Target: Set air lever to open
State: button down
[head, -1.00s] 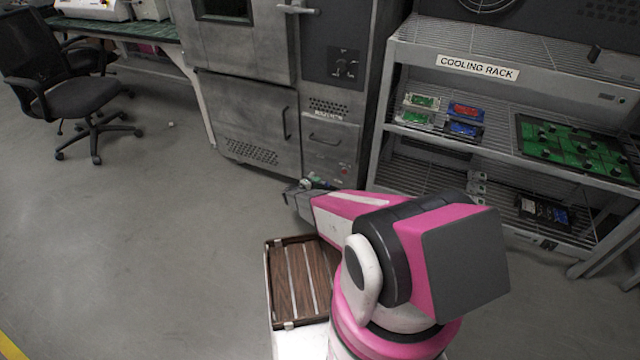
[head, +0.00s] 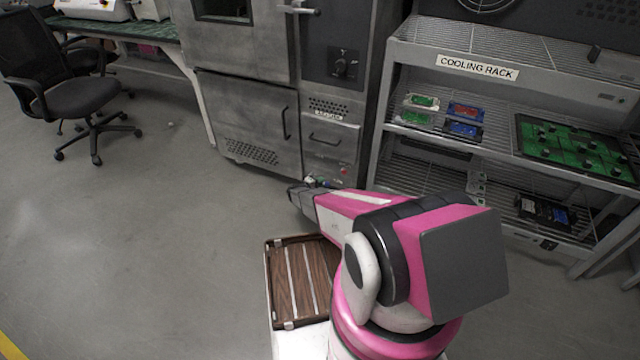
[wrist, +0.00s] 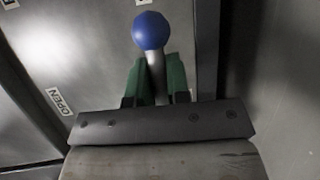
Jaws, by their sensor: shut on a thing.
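The air lever is a pale metal shaft (wrist: 155,72) with a round blue knob (wrist: 152,31) on its end, in the wrist view. My gripper (wrist: 157,63) has a green finger on each side of the shaft, shut on it just below the knob. A white label reading OPEN (wrist: 59,101) is on the grey panel to the left of the lever. The lever's base is hidden behind my gripper. In the head view my gripper (head: 318,182) is small, low at the front of the grey metal machine (head: 247,115), and the lever cannot be made out clearly.
The cooling rack (head: 480,150) with several circuit boards stands close on the right of the machine. A wooden slatted tray (head: 292,280) is at my front. An office chair (head: 75,95) and a green-topped bench (head: 130,29) are at the left. The floor between is clear.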

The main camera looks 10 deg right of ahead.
aim_at(323, 169)
jog(key=r+n, duration=0.1)
jog(key=n+h, duration=0.1)
jog(key=shift+w+a+r+n, duration=0.1)
jog(key=shift+a+r+n, duration=0.05)
jog(key=shift+r+n, duration=0.25)
jog(key=n, duration=0.1)
jog(key=r+n+h, duration=0.1)
jog(key=shift+w+a+r+n+t, duration=0.2)
jog(key=shift+a+n+t, duration=0.1)
jog(key=shift+t, duration=0.1)
jog(key=n, duration=0.1)
jog(key=a+r+n+t+h, duration=0.1)
jog(key=n, duration=0.1)
jog(key=shift+w+r, duration=0.2)
jog(key=shift+w, duration=0.15)
jog(key=shift+w+a+r+n+t+h, duration=0.2)
jog(key=shift+n+t, duration=0.15)
jog(key=shift+n, duration=0.4)
jog(key=shift+w+a+r+n+t+h, duration=0.1)
jog(key=shift+a+r+n+t, duration=0.2)
jog(key=shift+n, duration=0.45)
jog(key=shift+f, duration=0.1)
jog(key=c, duration=1.1)
grip_release()
